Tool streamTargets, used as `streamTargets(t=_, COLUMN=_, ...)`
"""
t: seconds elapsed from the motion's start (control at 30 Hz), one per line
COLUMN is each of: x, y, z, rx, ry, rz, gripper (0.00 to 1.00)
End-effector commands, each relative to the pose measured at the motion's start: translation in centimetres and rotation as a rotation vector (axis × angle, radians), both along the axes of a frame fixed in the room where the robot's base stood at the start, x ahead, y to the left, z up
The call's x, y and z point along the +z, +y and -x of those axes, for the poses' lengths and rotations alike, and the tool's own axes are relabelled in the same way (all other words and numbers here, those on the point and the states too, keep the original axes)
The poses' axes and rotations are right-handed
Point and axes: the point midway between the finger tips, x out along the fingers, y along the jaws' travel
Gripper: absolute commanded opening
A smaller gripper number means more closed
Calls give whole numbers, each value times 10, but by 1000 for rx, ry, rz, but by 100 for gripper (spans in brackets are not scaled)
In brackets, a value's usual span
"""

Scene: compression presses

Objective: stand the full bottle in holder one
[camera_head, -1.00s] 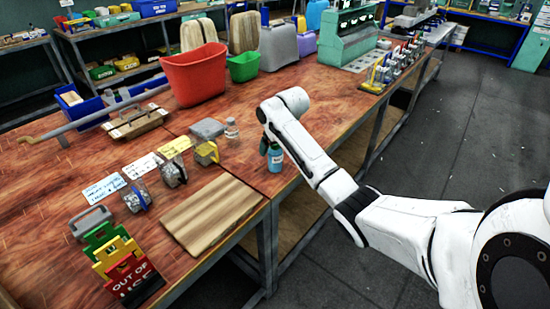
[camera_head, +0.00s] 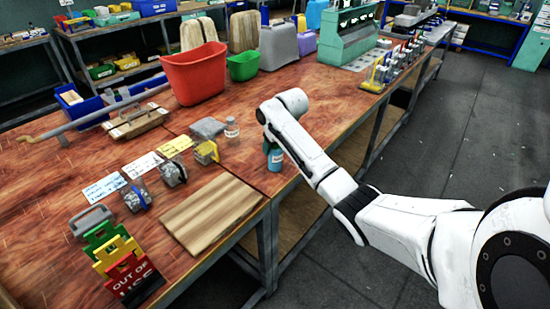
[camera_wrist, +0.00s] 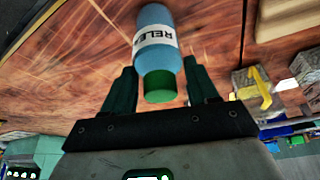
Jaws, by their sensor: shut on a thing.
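A blue bottle (camera_wrist: 157,42) with a white label starting "RELE" and a green cap (camera_wrist: 159,87) lies between my gripper's dark fingers in the wrist view. My gripper (camera_wrist: 161,88) is shut on it near the cap end. In the head view the blue bottle (camera_head: 275,160) is upright at the bench's front edge, under my arm's end. Whether its base touches the bench is unclear. Three small clamp-like fixtures (camera_head: 135,197), (camera_head: 173,172) and (camera_head: 206,152) stand in a row to the left, behind them cards. The card writing is too small to tell which is holder one.
A clear bottle (camera_head: 231,128) and a grey block (camera_head: 207,129) stand behind the fixtures. A wooden board (camera_head: 211,214) lies at the front edge. An "OUT OF USE" sign (camera_head: 128,270) stands front left. Red (camera_head: 193,78) and green (camera_head: 243,67) bins are further back.

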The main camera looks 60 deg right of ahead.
Motion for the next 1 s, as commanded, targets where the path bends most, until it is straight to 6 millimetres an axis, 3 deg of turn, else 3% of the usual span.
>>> streamTargets(t=0.23, x=0, y=0, z=0, rx=0, ry=0, rz=0, gripper=0)
streamTargets(t=0.63, x=7, y=0, z=-1, rx=1, ry=-1, rz=2, gripper=0)
streamTargets(t=0.83, x=35, y=1, z=-1, rx=2, ry=-5, rz=3, gripper=0)
streamTargets(t=1.0, x=68, y=27, z=14, rx=4, ry=-6, rz=2, gripper=0)
